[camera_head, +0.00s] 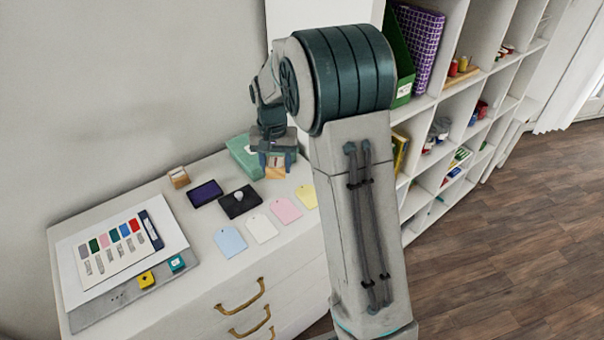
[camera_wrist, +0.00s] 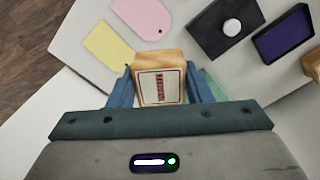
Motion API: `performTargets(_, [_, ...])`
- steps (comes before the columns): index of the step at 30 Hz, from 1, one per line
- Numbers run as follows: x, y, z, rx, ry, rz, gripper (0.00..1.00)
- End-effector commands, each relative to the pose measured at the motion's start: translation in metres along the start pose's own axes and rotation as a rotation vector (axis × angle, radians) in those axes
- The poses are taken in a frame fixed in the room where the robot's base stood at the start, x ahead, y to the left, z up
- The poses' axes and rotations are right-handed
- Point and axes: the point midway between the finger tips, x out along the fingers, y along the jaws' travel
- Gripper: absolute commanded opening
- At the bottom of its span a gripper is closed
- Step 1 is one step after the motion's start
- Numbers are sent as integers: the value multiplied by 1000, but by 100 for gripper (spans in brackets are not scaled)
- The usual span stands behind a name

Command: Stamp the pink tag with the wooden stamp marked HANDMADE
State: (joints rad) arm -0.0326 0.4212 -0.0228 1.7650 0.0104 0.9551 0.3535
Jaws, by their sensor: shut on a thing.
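My gripper (camera_wrist: 160,92) is shut on a wooden stamp (camera_wrist: 160,62). The stamp's label bears red lettering that looks like HANDMADE, in the wrist view. In the head view the stamp (camera_head: 275,172) shows below my gripper (camera_head: 277,158), above the cabinet top near the green box. The pink tag (camera_head: 286,210) lies flat on the cabinet between a white and a yellow tag; it also shows in the wrist view (camera_wrist: 143,17), beyond the stamp and apart from it. The stamp's underside is hidden.
A dark case with a round knob (camera_head: 240,201) and a purple ink pad (camera_head: 205,193) lie left of the tags. Another wooden block (camera_head: 178,177) stands behind them. A green box (camera_head: 246,156) is beside my gripper. Yellow (camera_head: 307,196), white (camera_head: 262,228) and blue (camera_head: 230,241) tags flank the pink one.

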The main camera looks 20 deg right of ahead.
Motion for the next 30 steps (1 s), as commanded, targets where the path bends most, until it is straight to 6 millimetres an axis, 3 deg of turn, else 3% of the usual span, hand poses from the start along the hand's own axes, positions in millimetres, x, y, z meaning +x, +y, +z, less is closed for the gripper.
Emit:
performTargets(9, [22,21,31,483,0,1,22])
performTargets(15, [30,27,46,708,0,0,22])
performTargets(30, [44,27,51,767,-1,0,22])
